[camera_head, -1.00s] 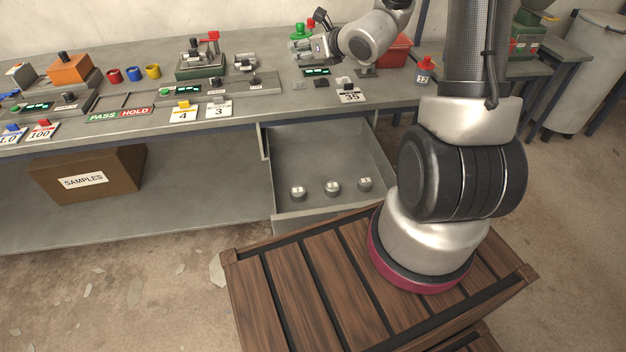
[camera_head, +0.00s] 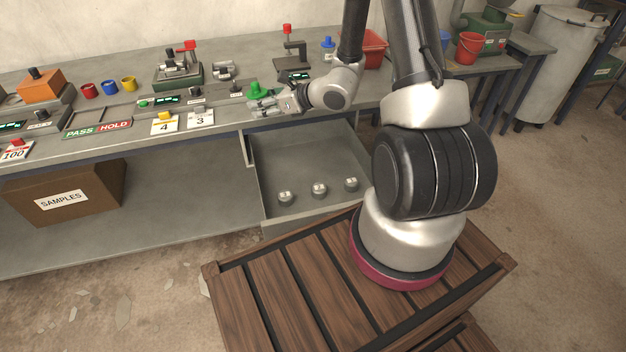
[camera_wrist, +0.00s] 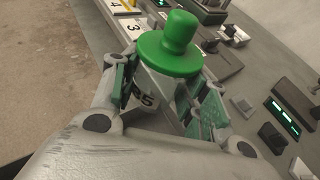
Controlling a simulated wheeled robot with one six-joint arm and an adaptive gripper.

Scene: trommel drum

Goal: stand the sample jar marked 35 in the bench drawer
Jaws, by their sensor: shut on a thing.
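The bench drawer (camera_head: 256,172) is pulled open below the bench top. Its floor is mostly bare, with several small grey knobbed pieces (camera_head: 319,190) in a row near its front.
Cards 4 (camera_head: 165,124) and 3 (camera_head: 200,119) lie at the bench's front edge, left of my gripper. A red-topped stand (camera_head: 290,55) and a blue-topped jar (camera_head: 328,45) are behind. A slatted wooden crate (camera_head: 255,290) is in front of the drawer.

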